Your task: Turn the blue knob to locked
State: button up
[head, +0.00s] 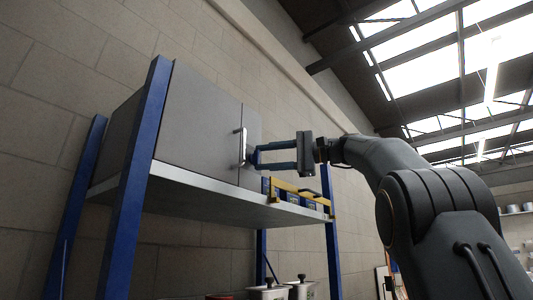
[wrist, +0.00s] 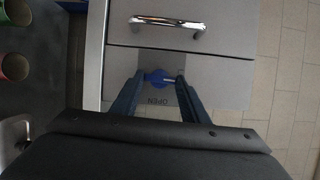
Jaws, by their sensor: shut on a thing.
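The blue knob (wrist: 156,77) sits on a grey plate on the cabinet front in the wrist view, with a pale mark reaching to its right. The word OPEN (wrist: 158,101) is printed upside down below it; I see no word for locked. My gripper (wrist: 161,80) is shut on the knob, with a blue finger on either side. In the head view my gripper (head: 256,158) reaches from the right to the front of the grey cabinet (head: 195,120), where its fingers hide the knob.
A chrome bar handle (wrist: 168,22) lies beside the knob; the handle also shows in the head view (head: 242,145). The cabinet stands on a shelf (head: 215,197) with blue posts. Blue-and-yellow items (head: 290,194) stand on the shelf below my gripper.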

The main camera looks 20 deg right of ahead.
jog(key=shift+n, duration=0.3)
dwell(0.4)
jog(key=o, duration=1.1)
jog(key=shift+c, duration=0.2)
jog(key=b+v, duration=0.1)
jog(key=v, duration=0.7)
jog(key=shift+r, duration=0.15)
